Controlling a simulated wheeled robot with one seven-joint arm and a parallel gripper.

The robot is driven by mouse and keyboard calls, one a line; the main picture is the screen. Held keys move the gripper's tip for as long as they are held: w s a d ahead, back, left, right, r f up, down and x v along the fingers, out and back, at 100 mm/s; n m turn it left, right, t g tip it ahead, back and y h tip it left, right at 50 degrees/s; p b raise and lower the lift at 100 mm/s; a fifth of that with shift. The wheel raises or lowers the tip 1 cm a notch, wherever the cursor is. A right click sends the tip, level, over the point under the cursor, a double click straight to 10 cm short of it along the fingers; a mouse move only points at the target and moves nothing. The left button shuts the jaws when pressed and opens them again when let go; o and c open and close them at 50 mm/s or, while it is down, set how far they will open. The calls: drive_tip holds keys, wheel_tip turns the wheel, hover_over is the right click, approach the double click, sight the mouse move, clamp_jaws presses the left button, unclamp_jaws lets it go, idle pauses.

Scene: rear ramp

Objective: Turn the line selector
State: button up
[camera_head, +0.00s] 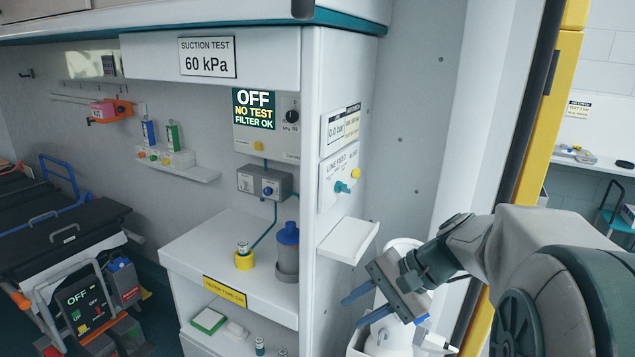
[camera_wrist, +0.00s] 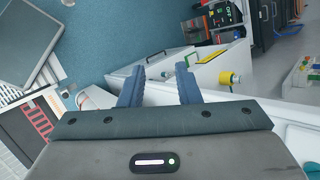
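The line panel (camera_head: 338,178) is a white plate on the end face of the white cabinet in the head view, with printing too small to read fully. A teal knob (camera_head: 342,187) sticks out of it, and a yellow knob (camera_head: 356,173) sits at its upper right. I cannot tell the teal knob's setting. My gripper (camera_head: 357,308) is below and right of the panel, clear of it, with its blue fingers apart and nothing between them. The fingers also show apart in the wrist view (camera_wrist: 160,80), where I cannot make out the panel.
A small white shelf (camera_head: 348,241) juts out between my gripper and the panel. A gauge panel (camera_head: 341,129) sits above the line panel. A suction unit (camera_head: 267,124) reads "OFF NO TEST FILTER OK". A yellow post (camera_head: 550,130) stands at right, close behind my arm.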

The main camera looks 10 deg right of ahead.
drive_tip(key=w+d+r+m+t+y+p, duration=0.1)
drive_tip(key=w+d+r+m+t+y, duration=0.3)
drive_tip(key=w, duration=0.5)
drive_tip(key=m+t+y+p, duration=0.1)
drive_tip(key=m+t+y, duration=0.2)
drive_tip(key=t, duration=0.1)
approach(349, 189)
drive_tip(key=shift+h, duration=0.3)
drive_tip(key=p+x, duration=0.1)
drive_tip(key=x, duration=0.3)
drive_tip(key=p+x, duration=0.2)
drive_tip(key=x, duration=0.3)
drive_tip(key=shift+s+r, duration=0.15)
drive_tip(key=shift+r, duration=0.05)
clamp_jaws()
